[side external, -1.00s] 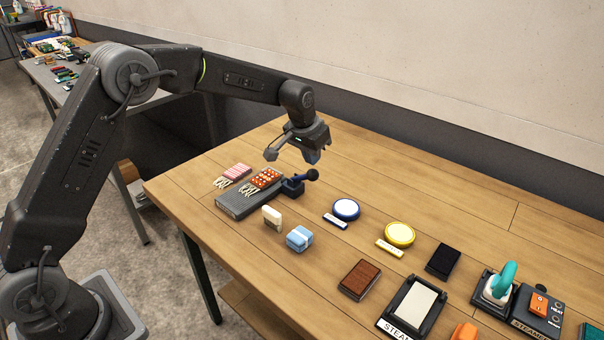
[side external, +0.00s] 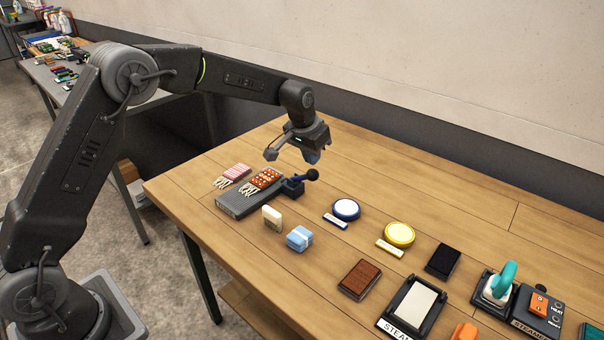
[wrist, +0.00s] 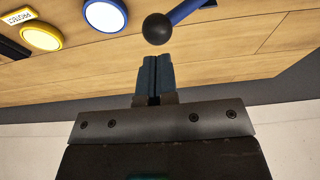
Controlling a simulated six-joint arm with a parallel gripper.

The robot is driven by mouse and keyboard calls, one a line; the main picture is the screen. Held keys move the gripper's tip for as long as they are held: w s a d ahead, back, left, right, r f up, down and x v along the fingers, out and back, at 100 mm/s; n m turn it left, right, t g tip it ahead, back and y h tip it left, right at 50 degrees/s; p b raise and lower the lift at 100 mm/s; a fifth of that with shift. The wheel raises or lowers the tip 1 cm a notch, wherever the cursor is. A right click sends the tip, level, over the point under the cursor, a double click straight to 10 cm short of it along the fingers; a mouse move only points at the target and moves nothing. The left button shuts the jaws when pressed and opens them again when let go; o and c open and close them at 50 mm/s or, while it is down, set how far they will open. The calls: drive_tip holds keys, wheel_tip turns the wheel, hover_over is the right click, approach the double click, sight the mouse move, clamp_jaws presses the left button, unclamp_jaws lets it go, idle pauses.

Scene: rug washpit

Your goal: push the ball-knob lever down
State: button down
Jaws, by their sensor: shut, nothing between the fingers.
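The ball-knob lever (side external: 312,175) has a dark round knob on a short blue arm, standing out from a dark blue base block (side external: 292,187) on the wooden table. In the wrist view the black ball knob (wrist: 157,28) and its blue arm (wrist: 186,11) show just beyond my fingertips. My gripper (side external: 312,158) is shut and empty, above and close to the knob. In the wrist view the closed fingers (wrist: 154,62) point at the knob with a small gap in the picture; whether they touch cannot be told.
A grey ribbed board (side external: 238,204) lies left of the lever. A white-and-blue round button (side external: 346,209) and a yellow one (side external: 399,233) are to the right. The table's back strip is clear.

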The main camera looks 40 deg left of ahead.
sight(314, 171)
drive_tip(key=shift+f, duration=0.15)
idle(0.3)
drive_tip(key=shift+d+f, duration=0.15)
drive_tip(key=shift+f, duration=0.9)
drive_tip(key=shift+d+f, duration=0.1)
drive_tip(key=shift+f, duration=0.95)
drive_tip(key=shift+r, duration=0.1)
drive_tip(key=shift+r, duration=4)
